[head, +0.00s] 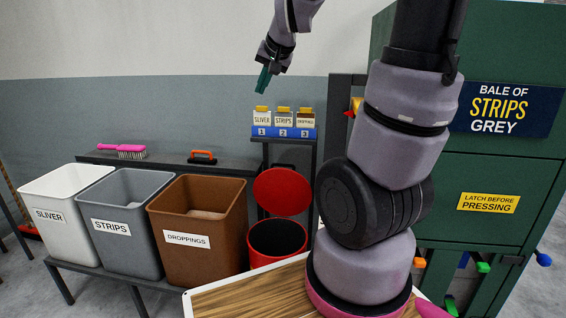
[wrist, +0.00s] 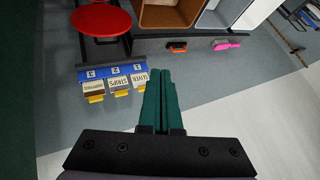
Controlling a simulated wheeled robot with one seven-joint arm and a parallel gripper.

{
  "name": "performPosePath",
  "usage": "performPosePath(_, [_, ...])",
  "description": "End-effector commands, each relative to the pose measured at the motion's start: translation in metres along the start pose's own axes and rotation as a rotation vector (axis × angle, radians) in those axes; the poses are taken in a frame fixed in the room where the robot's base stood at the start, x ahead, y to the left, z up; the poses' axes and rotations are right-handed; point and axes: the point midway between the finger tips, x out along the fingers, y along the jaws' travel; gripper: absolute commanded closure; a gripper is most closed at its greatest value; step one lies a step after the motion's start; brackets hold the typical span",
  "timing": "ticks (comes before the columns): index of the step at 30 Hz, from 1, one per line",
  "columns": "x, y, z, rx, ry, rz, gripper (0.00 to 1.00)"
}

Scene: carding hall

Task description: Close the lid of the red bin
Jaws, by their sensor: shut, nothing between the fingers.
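The red bin (head: 276,240) stands to the right of the brown bin in the head view. Its round red lid (head: 282,191) is raised, tilted up at the back, and the dark inside of the bin shows below it. In the wrist view the red lid (wrist: 101,19) is at the top left. My gripper (head: 264,79) is high above and behind the bins, in front of the wall, with its green fingers pointing down. In the wrist view the fingers of my gripper (wrist: 161,75) are together with nothing between them, apart from the lid.
A white bin (head: 68,232), a grey bin (head: 128,250) and a brown bin (head: 202,255) stand left of the red bin. Behind are a blue numbered rack (head: 283,132) with labelled boxes, a pink brush (head: 122,150) and an orange-handled tool (head: 203,156). A green press (head: 470,170) stands right.

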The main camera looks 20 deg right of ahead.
Motion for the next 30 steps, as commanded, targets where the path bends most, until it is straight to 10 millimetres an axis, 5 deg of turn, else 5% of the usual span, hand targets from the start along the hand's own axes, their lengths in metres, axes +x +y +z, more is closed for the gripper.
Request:
performPosePath(8, [0.122, 0.029, -0.045, 0.040, 0.100, 0.101, 1.00])
performPosePath(18, [0.273, 0.110, -0.060, -0.006, 0.273, 0.293, 1.00])
performPosePath(24, [0.334, 0.160, -0.050, -0.084, 0.363, 0.395, 1.00])
performPosePath(30, [0.359, 0.184, -0.043, -0.135, 0.409, 0.441, 1.00])
